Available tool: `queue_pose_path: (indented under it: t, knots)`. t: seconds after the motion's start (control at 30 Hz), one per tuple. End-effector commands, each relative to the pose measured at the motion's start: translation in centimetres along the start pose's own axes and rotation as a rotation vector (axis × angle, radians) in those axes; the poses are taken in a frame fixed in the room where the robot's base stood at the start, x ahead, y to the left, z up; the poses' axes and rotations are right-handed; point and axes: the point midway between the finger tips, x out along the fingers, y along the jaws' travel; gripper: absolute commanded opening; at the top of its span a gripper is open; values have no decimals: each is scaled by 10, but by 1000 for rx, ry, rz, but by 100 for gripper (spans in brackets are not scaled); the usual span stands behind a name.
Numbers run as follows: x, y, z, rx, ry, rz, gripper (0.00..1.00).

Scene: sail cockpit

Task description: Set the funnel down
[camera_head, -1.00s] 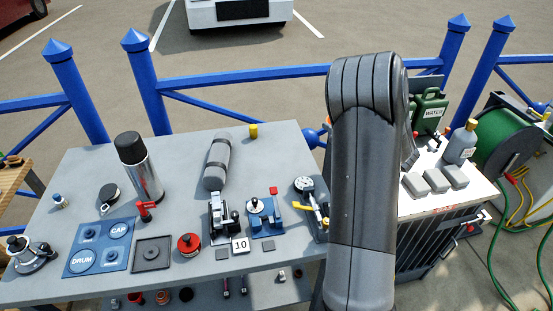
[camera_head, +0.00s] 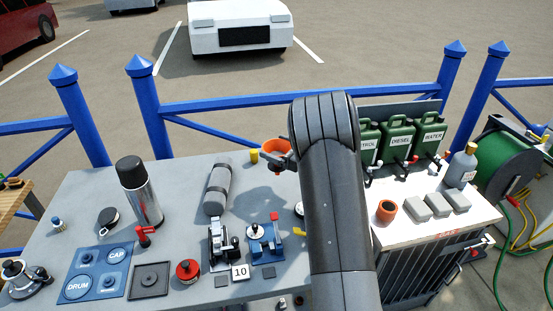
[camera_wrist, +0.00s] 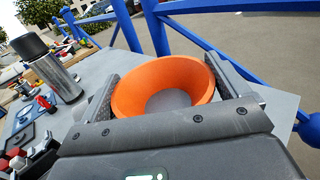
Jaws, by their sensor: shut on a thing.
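The orange funnel (camera_head: 274,145) is at the back right of the grey table (camera_head: 85,195), partly behind my arm in the head view. My gripper (camera_head: 284,163) is shut on it. In the wrist view the funnel (camera_wrist: 122,98) sits between my two fingers, its wide mouth facing up and grey showing through it. I cannot tell whether its lower end touches the table. The yellow cup (camera_head: 254,156) stands just left of it.
A blue railing (camera_head: 230,103) runs behind. At right, a white-topped cabinet (camera_head: 460,225) holds a brown pot (camera_head: 386,211), grey blocks and green cans (camera_head: 397,141).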

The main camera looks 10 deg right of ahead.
Motion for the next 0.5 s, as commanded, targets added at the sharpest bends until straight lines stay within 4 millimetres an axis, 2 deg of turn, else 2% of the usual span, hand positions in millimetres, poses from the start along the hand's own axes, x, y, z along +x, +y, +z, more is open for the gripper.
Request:
queue_pose_path:
  t: [0.17, 0.37, 0.5]
  knots:
    - [4, 1, -10, 1, 0, -2, 69]
    - [4, 1, -38, 2, 1, 0, 69]
    - [4, 0, -42, -2, -1, -1, 69]
